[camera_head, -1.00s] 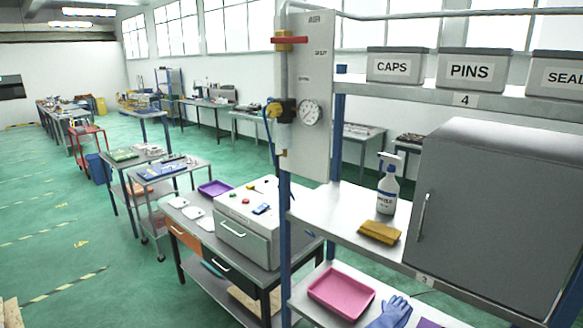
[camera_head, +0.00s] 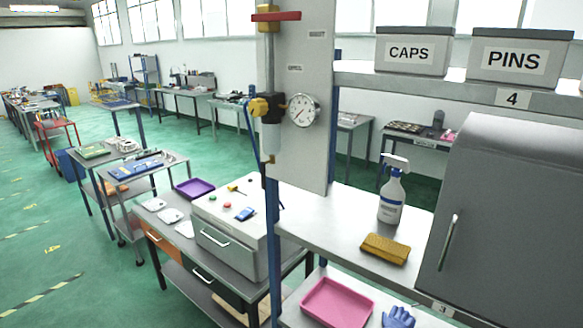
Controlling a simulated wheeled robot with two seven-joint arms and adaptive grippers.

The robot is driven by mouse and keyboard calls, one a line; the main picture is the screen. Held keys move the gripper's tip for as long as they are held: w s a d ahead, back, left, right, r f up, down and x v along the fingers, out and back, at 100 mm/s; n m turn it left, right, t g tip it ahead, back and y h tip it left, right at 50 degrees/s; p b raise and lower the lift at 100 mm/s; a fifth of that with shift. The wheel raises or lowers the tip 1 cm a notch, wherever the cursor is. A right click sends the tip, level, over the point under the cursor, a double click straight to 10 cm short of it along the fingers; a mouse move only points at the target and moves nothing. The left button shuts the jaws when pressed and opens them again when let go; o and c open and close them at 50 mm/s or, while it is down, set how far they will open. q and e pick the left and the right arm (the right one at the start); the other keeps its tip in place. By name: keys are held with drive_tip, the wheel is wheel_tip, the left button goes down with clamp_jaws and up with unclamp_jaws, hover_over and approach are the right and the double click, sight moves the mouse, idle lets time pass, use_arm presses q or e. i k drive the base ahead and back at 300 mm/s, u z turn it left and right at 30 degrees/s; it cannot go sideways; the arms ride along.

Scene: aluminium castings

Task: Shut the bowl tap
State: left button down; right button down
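A grey upright panel (camera_head: 305,100) stands at the shelf's left end with an air line on it. A red lever (camera_head: 276,16) lies level across the pipe at the top. Below it are a yellow knob (camera_head: 258,107), a round white pressure gauge (camera_head: 303,110) and a pale bowl (camera_head: 270,137). A small brass tap (camera_head: 268,159) shows at the bottom of the bowl; it is too small to tell whether it is open or shut. The panel's small labels are too blurred to read. Neither of my grippers is in view.
A shelf (camera_head: 345,228) right of the panel holds a spray bottle (camera_head: 392,192), a yellow cloth (camera_head: 385,249) and a grey cabinet (camera_head: 510,215). A pink tray (camera_head: 337,303) lies below. A workbench with a grey box (camera_head: 225,240) stands left.

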sight(264, 182)
drive_tip(key=z, duration=0.05)
drive_tip(key=i, duration=1.1)
drive_tip(key=u, duration=0.15)
